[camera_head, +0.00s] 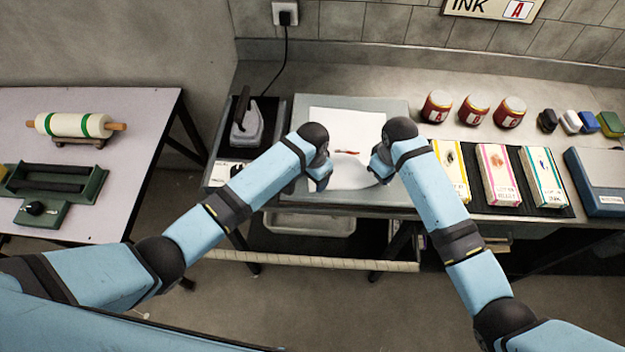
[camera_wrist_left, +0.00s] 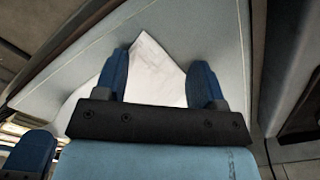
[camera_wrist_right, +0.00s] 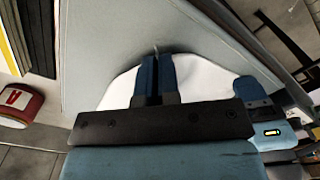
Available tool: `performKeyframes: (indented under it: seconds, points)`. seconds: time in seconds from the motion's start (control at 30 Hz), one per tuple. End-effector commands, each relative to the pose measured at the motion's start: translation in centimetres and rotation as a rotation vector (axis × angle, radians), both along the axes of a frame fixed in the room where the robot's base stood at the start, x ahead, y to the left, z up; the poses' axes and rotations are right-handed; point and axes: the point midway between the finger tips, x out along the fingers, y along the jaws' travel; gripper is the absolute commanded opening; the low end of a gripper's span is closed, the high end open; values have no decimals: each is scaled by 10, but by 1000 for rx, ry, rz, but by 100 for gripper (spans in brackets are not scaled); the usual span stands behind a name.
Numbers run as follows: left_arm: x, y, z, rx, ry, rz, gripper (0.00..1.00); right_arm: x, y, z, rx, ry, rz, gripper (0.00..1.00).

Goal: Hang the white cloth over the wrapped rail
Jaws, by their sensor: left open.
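The white cloth (camera_head: 345,120) lies on a grey slab (camera_head: 397,110) on the far table, with a small red mark near its middle. Its near part is rumpled between my grippers. My left gripper (camera_head: 320,184) is open at the cloth's near left, and a cloth corner (camera_wrist_left: 157,75) shows between its spread fingers. My right gripper (camera_head: 378,172) is at the near right; its fingers (camera_wrist_right: 155,60) are together with a thin bit of cloth at their tips. The cloth (camera_wrist_right: 200,80) bulges behind them. The wrapped rail (camera_head: 310,261) runs low along the table's front, with nothing hung on it.
Several red jars (camera_head: 473,109), boxes on a black mat (camera_head: 499,175) and a blue-grey case (camera_head: 597,180) stand on the right. A pale bin (camera_head: 310,222) sits under the slab. A side table (camera_head: 105,115) with a roller (camera_head: 72,125) is at left.

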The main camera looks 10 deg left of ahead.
Motion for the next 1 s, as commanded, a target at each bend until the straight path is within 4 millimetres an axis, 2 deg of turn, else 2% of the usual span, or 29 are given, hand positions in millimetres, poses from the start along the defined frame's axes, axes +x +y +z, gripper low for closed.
performKeyframes:
  seconds: [0.07, 0.6, 0.87, 1.0]
  points:
    - [-1, 0, -2, 1, 3, 0, 62, 0, 0, 0, 0, 0, 0, 0]
    - [-1, 1, -3, 3, 4, 1, 0, 0, 0, 0, 0, 0, 0, 0]
    - [-1, 2, -3, 4, 4, 1, 0, 0, -1, 0, -1, 0, -1, 0]
    - [-1, 1, 9, 2, 1, 1, 0, 0, -1, 0, -2, -1, -1, 0]
